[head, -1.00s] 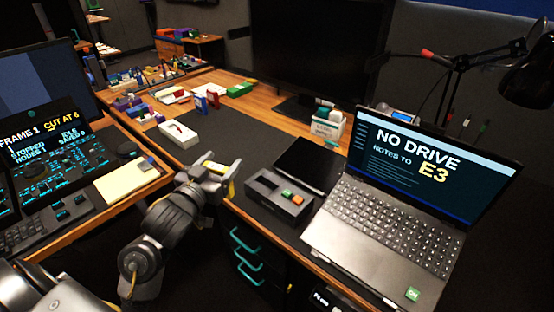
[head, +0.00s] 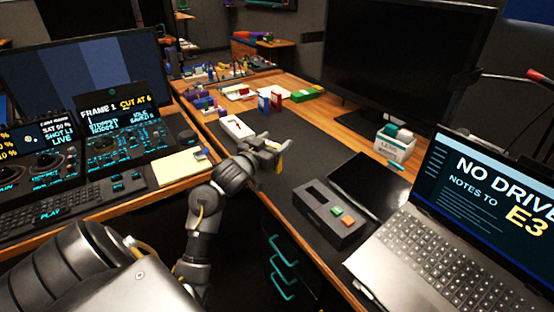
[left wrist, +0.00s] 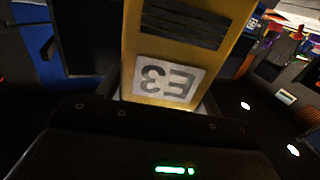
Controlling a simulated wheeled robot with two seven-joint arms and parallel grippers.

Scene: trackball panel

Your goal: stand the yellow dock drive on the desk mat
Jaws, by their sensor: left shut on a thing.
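My left gripper (head: 272,150) is shut on the yellow dock drive (head: 279,163), which shows only as a small sliver in the head view. In the left wrist view the yellow dock drive (left wrist: 205,18) fills the upper middle, with a white "E3" label upside down in the picture and a dark band above it. The dark desk mat (head: 310,150) lies on the wooden desk, and the gripper appears over or near its left edge. I cannot tell the drive's height above it. My right gripper is not in view.
A white box (head: 236,127) lies at the mat's far left. The mat's middle is clear.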

